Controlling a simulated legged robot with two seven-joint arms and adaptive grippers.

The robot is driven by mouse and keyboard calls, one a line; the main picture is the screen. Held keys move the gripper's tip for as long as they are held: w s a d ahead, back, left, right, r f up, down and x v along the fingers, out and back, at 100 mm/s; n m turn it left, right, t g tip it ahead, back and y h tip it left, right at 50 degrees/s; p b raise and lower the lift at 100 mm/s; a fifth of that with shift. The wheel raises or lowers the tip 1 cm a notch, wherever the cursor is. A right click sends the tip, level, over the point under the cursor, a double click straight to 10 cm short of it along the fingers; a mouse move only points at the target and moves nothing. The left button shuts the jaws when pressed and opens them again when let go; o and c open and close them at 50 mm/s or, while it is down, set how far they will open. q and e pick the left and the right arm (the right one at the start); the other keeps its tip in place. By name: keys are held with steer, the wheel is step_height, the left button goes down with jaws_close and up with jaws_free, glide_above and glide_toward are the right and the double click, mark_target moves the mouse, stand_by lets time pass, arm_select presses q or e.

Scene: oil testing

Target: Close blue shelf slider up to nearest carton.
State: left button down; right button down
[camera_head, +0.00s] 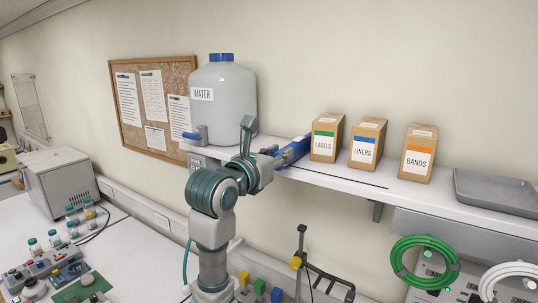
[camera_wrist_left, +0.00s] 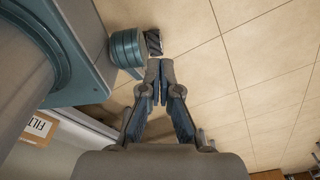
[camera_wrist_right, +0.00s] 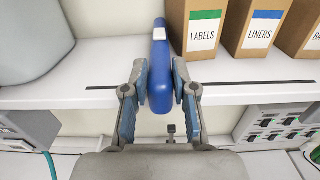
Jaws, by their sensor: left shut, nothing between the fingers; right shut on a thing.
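The blue shelf slider (camera_head: 293,150) stands on the white shelf just left of the nearest carton, the one marked LABELS (camera_head: 327,138). In the right wrist view the slider (camera_wrist_right: 160,85) is close beside the LABELS carton (camera_wrist_right: 201,28); a small gap or light contact cannot be told. My right gripper (camera_head: 273,154) is shut on the slider's front end, and its fingers (camera_wrist_right: 160,88) lie on both sides of it. My left gripper (camera_wrist_left: 160,82) is shut and empty, low over the tiled floor, out of the head view.
The LINERS (camera_head: 367,144) and BANDS (camera_head: 417,153) cartons stand farther right, then a grey tray (camera_head: 495,192). A large water jug (camera_head: 222,95) stands left of the slider. A dark slot (camera_head: 345,180) runs along the shelf front. Green hose (camera_head: 425,262) hangs below.

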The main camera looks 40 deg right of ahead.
steer(key=c, duration=1)
jaws_free()
steer(key=shift+w, duration=0.15)
steer(key=shift+o, duration=0.4)
steer(key=shift+w+d, duration=0.1)
steer(key=shift+w, duration=0.2)
steer(key=shift+w+f, duration=0.15)
steer(key=shift+w, duration=0.1)
steer(key=shift+s, duration=0.2)
steer(key=shift+a, duration=0.35)
arm_select(q)
steer(key=shift+w, duration=0.4)
arm_select(e)
steer(key=v, duration=1.1)
steer(key=shift+a, duration=0.3)
steer(key=shift+s+d, duration=0.1)
steer(key=shift+d, duration=0.05)
